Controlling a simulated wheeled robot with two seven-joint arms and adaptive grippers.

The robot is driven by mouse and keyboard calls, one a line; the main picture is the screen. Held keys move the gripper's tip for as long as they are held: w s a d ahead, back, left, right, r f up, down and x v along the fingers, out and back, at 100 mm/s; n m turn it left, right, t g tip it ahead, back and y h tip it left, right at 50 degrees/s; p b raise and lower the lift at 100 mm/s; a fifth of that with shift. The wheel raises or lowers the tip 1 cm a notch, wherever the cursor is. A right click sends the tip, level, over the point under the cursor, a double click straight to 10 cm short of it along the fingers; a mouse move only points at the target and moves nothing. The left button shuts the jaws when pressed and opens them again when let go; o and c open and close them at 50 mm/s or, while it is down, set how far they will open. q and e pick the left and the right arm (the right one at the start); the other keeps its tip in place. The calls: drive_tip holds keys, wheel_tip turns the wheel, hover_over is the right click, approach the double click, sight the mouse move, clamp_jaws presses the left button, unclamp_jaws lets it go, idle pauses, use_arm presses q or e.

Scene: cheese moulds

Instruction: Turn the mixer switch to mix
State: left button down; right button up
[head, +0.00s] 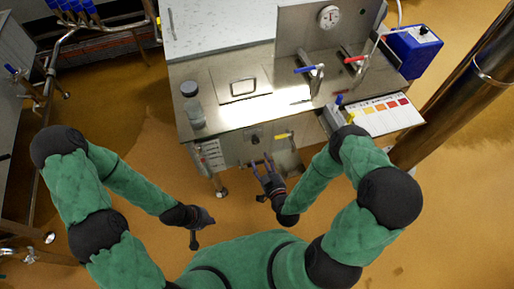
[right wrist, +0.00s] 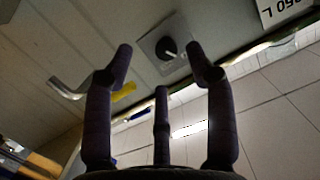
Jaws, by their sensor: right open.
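The mixer switch (right wrist: 167,48) is a black round knob on a square grey plate on the vat's front panel. It also shows small in the head view (head: 254,137), below the worktop's front edge. My right gripper (head: 262,166) is in front of and below the switch, with its fingers pointing at the panel. In the right wrist view my right gripper (right wrist: 160,55) is open and empty, and the knob appears between its fingertips, apart from them. My left gripper (head: 196,236) hangs away from the vat over the floor; its fingers are too small to tell.
A yellow-handled valve (head: 284,136) sticks out right of the switch, with a bent metal pipe (right wrist: 68,89). A steel column (head: 455,105) stands at the right.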

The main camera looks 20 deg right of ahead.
sight(256, 142)
drive_tip(key=w+b, duration=0.1)
drive_tip(key=w, duration=0.2)
drive_tip(key=w+t+b, duration=0.1)
drive_tip(key=w, duration=0.2)
drive_tip(key=w+r+t+b, duration=0.1)
drive_tip(key=w, duration=0.2)
drive_tip(key=shift+r+h, duration=0.1)
drive_tip(key=shift+h, duration=0.3)
drive_tip(key=c, duration=1.1)
